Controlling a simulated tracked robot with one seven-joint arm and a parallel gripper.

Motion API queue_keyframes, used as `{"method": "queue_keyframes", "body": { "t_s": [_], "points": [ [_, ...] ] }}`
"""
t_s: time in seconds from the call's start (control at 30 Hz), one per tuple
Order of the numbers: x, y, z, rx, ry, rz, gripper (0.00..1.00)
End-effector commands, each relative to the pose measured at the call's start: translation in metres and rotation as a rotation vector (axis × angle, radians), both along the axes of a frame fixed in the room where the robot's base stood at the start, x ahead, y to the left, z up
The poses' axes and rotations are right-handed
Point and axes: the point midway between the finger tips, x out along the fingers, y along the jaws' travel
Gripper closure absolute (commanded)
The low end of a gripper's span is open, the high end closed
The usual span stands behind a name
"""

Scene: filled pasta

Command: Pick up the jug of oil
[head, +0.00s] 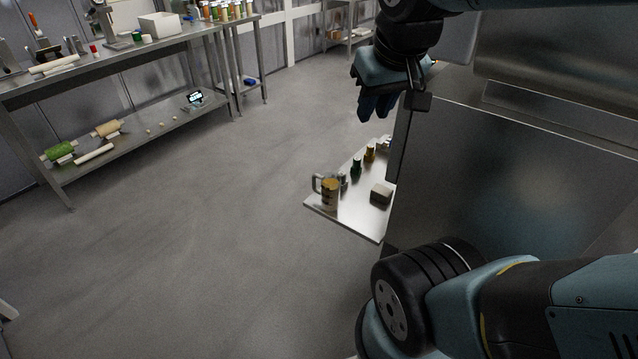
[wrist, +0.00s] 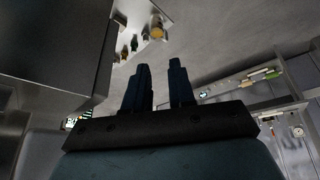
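The jug of oil (head: 330,194), a see-through jug with yellowish contents and a handle on its left, stands upright near the front left corner of a low metal shelf (head: 352,222). It also shows small in the wrist view, near the top (wrist: 157,33). My gripper (head: 375,113) hangs in the air above and behind the shelf in the head view, well apart from the jug. In the wrist view its two dark fingers (wrist: 160,66) stand apart with nothing between them.
A pale block (head: 381,192), a green bottle (head: 356,166) and an amber bottle (head: 370,153) share the shelf with the jug. A large metal cabinet (head: 500,170) hides the shelf's right side. A loaded workbench (head: 110,62) stands at left. The floor between is clear.

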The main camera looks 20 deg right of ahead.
Motion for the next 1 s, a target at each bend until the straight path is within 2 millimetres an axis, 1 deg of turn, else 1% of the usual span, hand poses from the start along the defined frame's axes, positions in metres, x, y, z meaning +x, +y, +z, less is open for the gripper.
{"method": "queue_keyframes", "body": {
  "t_s": [0.03, 0.43, 0.67, 1.0],
  "points": [
    [0.007, -0.002, -0.007, -0.019, 0.037, 0.013, 0.76],
    [0.065, -0.015, -0.066, -0.256, 0.319, 0.154, 0.76],
    [0.098, -0.017, -0.103, -0.419, 0.463, 0.249, 0.76],
    [0.143, -0.012, -0.162, -0.692, 0.643, 0.409, 0.76]
  ]
}}
